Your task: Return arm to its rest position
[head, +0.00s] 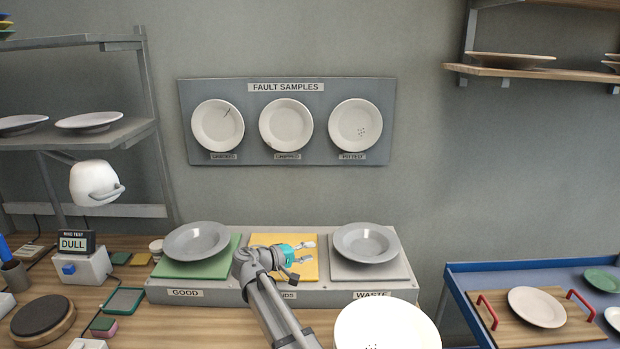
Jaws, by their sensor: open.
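My gripper (308,251) is open and empty. It is in front of the yellow middle pad (270,239) of the sorting tray (215,292), with its jaws pointing right. A grey plate (196,241) rests on the green pad (176,268) above the GOOD label. Another grey plate (366,242) rests on the light grey pad (371,271) above the WASTE label. My arm partly hides the middle label and part of the yellow pad.
A white pitted plate (387,327) shows large at the bottom edge. A white lamp (95,183) hangs at left. A blue-edged table (470,292) with a red-handled board and plates stands at right. A fault sample board (286,166) is on the wall.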

